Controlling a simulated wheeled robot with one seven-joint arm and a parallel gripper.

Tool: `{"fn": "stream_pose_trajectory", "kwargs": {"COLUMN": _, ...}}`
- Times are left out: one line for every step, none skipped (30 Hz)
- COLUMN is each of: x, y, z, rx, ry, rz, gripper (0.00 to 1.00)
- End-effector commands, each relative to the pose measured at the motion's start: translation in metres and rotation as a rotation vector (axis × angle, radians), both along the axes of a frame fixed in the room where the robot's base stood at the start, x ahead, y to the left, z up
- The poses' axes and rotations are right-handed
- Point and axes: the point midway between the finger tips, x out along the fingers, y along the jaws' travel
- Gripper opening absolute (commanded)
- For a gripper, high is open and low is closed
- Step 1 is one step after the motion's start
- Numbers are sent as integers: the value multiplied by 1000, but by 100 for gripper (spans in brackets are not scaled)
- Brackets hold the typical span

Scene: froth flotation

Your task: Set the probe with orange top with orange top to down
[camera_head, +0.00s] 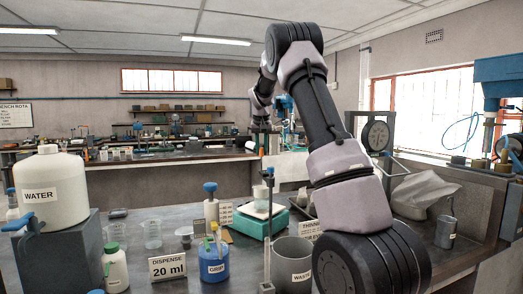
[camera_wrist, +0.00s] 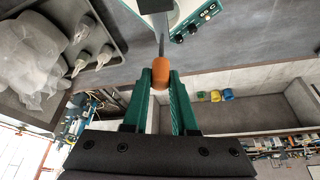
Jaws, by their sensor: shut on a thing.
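In the wrist view, my gripper (camera_wrist: 160,78) has its two green fingers closed around the orange top (camera_wrist: 160,76) of the probe. A thin dark shaft (camera_wrist: 161,45) runs from the orange top toward the upper edge, in front of a pale conical surface. The shaft's far end is hidden behind a dark block (camera_wrist: 155,5) at the top edge. In the head view, my arm reaches forward over the bench, and the gripper is small and far off, so the grasp is hard to make out there.
A teal instrument (camera_head: 260,222) with a vessel on it stands mid-bench. Near it are the blue GRIP pot (camera_head: 213,265), the grey WASTE beaker (camera_head: 291,268), and the dispense sign (camera_head: 167,267). The WATER jug (camera_head: 50,190) is at left. Some dark bench top shows between them.

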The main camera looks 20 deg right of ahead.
Motion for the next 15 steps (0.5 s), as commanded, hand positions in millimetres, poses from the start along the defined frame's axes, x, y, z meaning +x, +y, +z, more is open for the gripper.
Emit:
{"fn": "stream_pose_trajectory", "kwargs": {"x": 0, "y": 0, "z": 0, "rx": 0, "ry": 0, "rz": 0, "gripper": 0}}
{"fn": "stream_pose_trajectory", "kwargs": {"x": 0, "y": 0, "z": 0, "rx": 0, "ry": 0, "rz": 0, "gripper": 0}}
{"fn": "stream_pose_trajectory", "kwargs": {"x": 0, "y": 0, "z": 0, "rx": 0, "ry": 0, "rz": 0, "gripper": 0}}
{"fn": "stream_pose_trajectory", "kwargs": {"x": 0, "y": 0, "z": -1, "rx": 0, "ry": 1, "rz": 0, "gripper": 0}}
{"fn": "stream_pose_trajectory", "kwargs": {"x": 0, "y": 0, "z": -3, "rx": 1, "ry": 2, "rz": 0, "gripper": 0}}
{"fn": "stream_pose_trajectory", "kwargs": {"x": 0, "y": 0, "z": -8, "rx": 0, "ry": 3, "rz": 0, "gripper": 0}}
{"fn": "stream_pose_trajectory", "kwargs": {"x": 0, "y": 0, "z": -13, "rx": 0, "ry": 3, "rz": 1, "gripper": 0}}
{"fn": "stream_pose_trajectory", "kwargs": {"x": -1, "y": 0, "z": -19, "rx": 1, "ry": 5, "rz": 1, "gripper": 0}}
{"fn": "stream_pose_trajectory", "kwargs": {"x": -1, "y": 0, "z": -28, "rx": -1, "ry": 5, "rz": 1, "gripper": 0}}
{"fn": "stream_pose_trajectory", "kwargs": {"x": -1, "y": 0, "z": -34, "rx": -1, "ry": 6, "rz": 1, "gripper": 0}}
{"fn": "stream_pose_trajectory", "kwargs": {"x": -1, "y": 0, "z": -40, "rx": 0, "ry": 5, "rz": 0, "gripper": 0}}
{"fn": "stream_pose_trajectory", "kwargs": {"x": -1, "y": 0, "z": -47, "rx": 0, "ry": 4, "rz": 1, "gripper": 0}}
{"fn": "stream_pose_trajectory", "kwargs": {"x": -1, "y": 0, "z": -52, "rx": 0, "ry": 4, "rz": 1, "gripper": 0}}
{"fn": "stream_pose_trajectory", "kwargs": {"x": -1, "y": 0, "z": -55, "rx": 0, "ry": 4, "rz": 1, "gripper": 0}}
{"fn": "stream_pose_trajectory", "kwargs": {"x": 0, "y": 0, "z": -59, "rx": -1, "ry": 2, "rz": 1, "gripper": 0}}
